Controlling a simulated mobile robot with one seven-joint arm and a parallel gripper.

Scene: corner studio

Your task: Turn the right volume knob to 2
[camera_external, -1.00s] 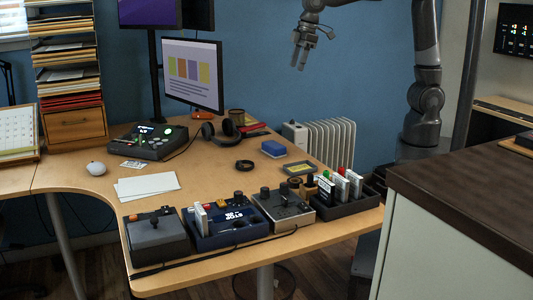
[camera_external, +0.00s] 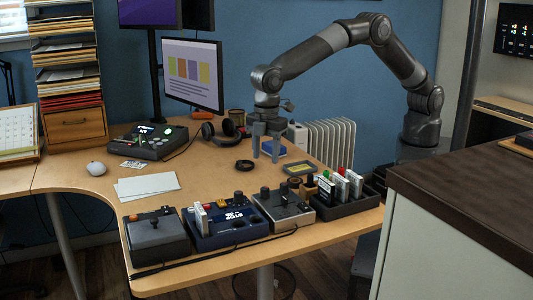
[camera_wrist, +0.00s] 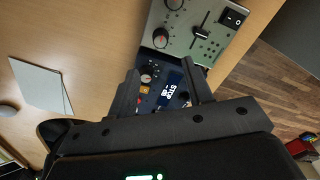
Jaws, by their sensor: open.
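My gripper (camera_external: 266,150) points down, open and empty, above the desk behind the row of devices. In the wrist view its two fingers (camera_wrist: 160,68) frame part of a blue console (camera_wrist: 163,78) with a lit "STOP" display and dark knobs; this console also shows in the external view (camera_external: 228,228). A grey panel box (camera_external: 284,207) stands to its right with dark knobs on top. In the wrist view the grey panel (camera_wrist: 182,38) shows knobs with red marks, a slider and a black switch. I cannot tell which knob is the right volume knob, nor read its setting.
A dark box with a stick (camera_external: 157,237) stands left of the blue console. A black tray (camera_external: 345,207) with upright cartridges is at the right. Headphones (camera_external: 221,131), a black ring (camera_external: 244,164) and a blue box lie behind. A dark-topped counter (camera_external: 470,195) is at front right.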

